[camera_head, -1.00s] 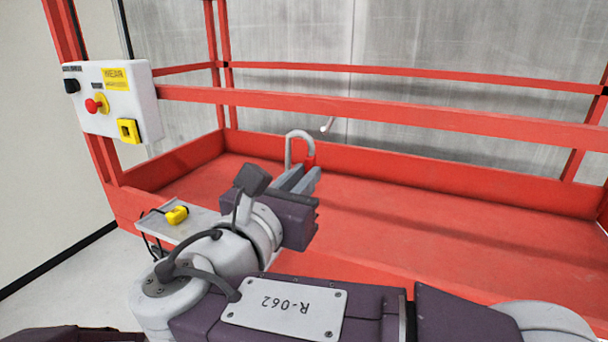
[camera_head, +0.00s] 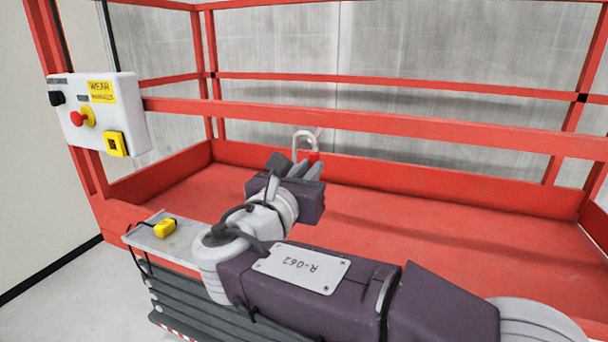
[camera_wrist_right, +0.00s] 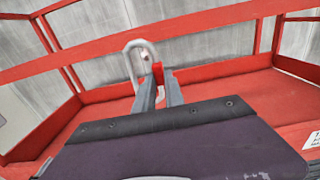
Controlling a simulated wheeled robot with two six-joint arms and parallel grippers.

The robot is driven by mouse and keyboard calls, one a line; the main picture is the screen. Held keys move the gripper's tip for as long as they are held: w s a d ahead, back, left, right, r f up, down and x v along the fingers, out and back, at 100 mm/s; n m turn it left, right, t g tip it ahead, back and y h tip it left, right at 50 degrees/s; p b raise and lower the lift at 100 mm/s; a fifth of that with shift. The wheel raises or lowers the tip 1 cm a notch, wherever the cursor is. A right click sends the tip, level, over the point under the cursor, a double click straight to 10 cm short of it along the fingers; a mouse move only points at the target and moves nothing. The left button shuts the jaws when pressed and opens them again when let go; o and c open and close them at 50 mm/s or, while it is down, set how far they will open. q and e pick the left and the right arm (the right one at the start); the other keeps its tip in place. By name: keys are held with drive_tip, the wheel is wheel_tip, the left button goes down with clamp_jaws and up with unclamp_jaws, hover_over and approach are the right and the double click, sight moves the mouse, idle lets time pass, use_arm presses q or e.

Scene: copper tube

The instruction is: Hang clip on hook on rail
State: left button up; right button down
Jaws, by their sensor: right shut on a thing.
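The clip is a pale grey hook-shaped loop (camera_head: 304,139) with a red part (camera_head: 315,157) at its lower right. My right gripper (camera_head: 308,166) is shut on it by its lower end and holds it upright over the red platform, with the curved top free. The clip (camera_wrist_right: 133,58) also shows in the right wrist view, between and beyond the two grey fingers (camera_wrist_right: 158,92). A red rail (camera_head: 370,120) runs across behind and above the clip; the clip looks apart from it. A small pale peg-like piece shows just behind the loop. My left gripper is not in view.
A white control box (camera_head: 98,113) with a red button hangs on the rail at left. A small grey shelf (camera_head: 185,243) holds a yellow object (camera_head: 165,228). The red platform floor (camera_head: 430,220) is clear. A grey wall (camera_head: 420,40) stands behind.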

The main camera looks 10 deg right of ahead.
drive_tip(key=shift+x, duration=1.95)
drive_tip(key=shift+w+d+f+b, duration=0.1)
drive_tip(key=shift+w+f+b, duration=0.05)
drive_tip(key=shift+f+b, duration=0.35)
drive_tip(key=shift+w+d+f+b, duration=0.15)
drive_tip(key=shift+f+b, duration=0.15)
drive_tip(key=shift+f, duration=0.3)
drive_tip(key=c, duration=1.3)
unclamp_jaws()
drive_tip(key=shift+c, duration=0.2)
drive_tip(key=shift+s, duration=0.1)
drive_tip(key=b+v, duration=0.4)
drive_tip(key=v, duration=0.5)
